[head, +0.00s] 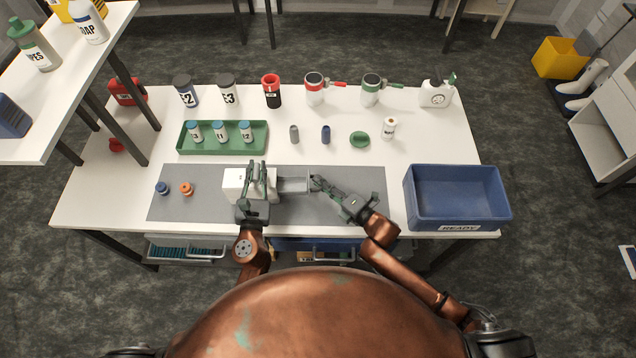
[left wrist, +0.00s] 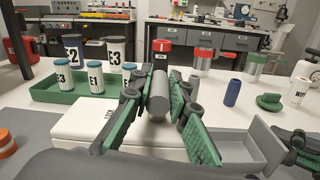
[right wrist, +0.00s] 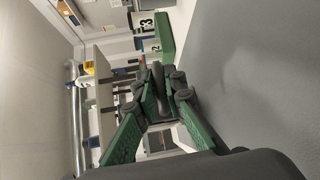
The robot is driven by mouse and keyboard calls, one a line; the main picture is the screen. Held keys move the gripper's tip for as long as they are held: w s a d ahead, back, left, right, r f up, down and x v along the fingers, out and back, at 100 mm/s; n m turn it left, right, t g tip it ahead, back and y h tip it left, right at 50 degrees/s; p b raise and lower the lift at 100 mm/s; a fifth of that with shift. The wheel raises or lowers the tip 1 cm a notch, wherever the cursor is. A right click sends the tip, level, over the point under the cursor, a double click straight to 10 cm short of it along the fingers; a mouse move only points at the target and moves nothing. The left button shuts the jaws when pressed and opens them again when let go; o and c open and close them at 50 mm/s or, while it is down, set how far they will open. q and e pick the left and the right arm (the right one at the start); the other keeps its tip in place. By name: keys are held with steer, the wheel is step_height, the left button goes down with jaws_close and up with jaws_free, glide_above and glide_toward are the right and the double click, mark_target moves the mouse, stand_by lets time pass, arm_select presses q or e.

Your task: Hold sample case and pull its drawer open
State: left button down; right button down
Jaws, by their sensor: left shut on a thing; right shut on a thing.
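The white sample case (head: 235,183) stands on the grey mat. Its grey drawer (head: 293,185) sticks out to the right, open and looking empty inside. My left gripper (head: 257,178) is over the case, shut on a grey bar-like grip at its top. In the left wrist view the case (left wrist: 85,118) lies below the fingers and the drawer (left wrist: 262,138) is out on the right. My right gripper (head: 318,184) is at the drawer's outer end, shut on its handle. In the right wrist view a dark handle (right wrist: 158,85) sits between the fingers.
A blue READY bin (head: 458,198) stands at the right of the table. A green tray (head: 222,138) with three vials is behind the case. Small blue and orange caps (head: 186,188) lie left of it. The mat (head: 368,180) is bare near its right end.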

arm_select(q)
steer(key=shift+a, duration=0.25)
arm_select(e)
steer(key=c, duration=2.3)
jaws_free()
steer(key=shift+d+f, duration=0.25)
steer(key=shift+d, duration=0.05)
steer(key=shift+o, duration=1.4)
steer(key=shift+a+r, duration=0.1)
arm_select(q)
steer(key=shift+d, duration=0.1)
steer(key=shift+d+f, duration=0.1)
steer(key=shift+f, duration=0.05)
arm_select(e)
steer(key=v, duration=1.2)
arm_select(q)
steer(key=c, duration=1.8)
jaws_free()
steer(key=shift+o, duration=0.2)
steer(key=shift+s, duration=0.1)
